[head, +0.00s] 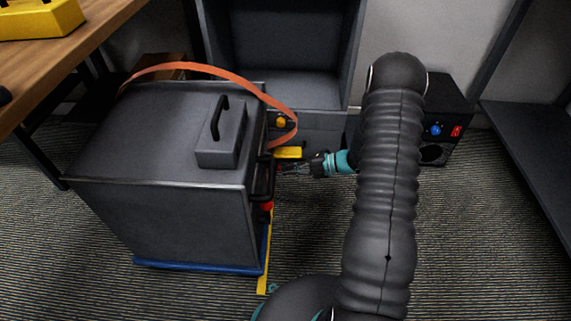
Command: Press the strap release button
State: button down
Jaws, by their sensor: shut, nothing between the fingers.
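An orange strap (200,69) arches over the back of a dark grey box (150,140) and curls down at its right side. A small orange-yellow knob (281,121) shows at the box's back right, inside the strap's loop. A red part (267,206) shows low on the box's right face, seen edge-on. I cannot tell for sure which part is the release button. My gripper (283,168) is shut and empty, pointing left at the box's right face, close to a dark handle there. Whether its tips touch anything is too small to tell.
The box stands on a blue base (190,266) beside yellow floor tape (266,255). An open grey cabinet (285,95) is behind. A black unit with blue and red controls (447,110) stands right of my arm. A wooden table (60,60) is at left. Carpet at lower right is free.

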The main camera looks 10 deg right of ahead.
jog(key=v, duration=1.1)
jog(key=shift+d, duration=0.1)
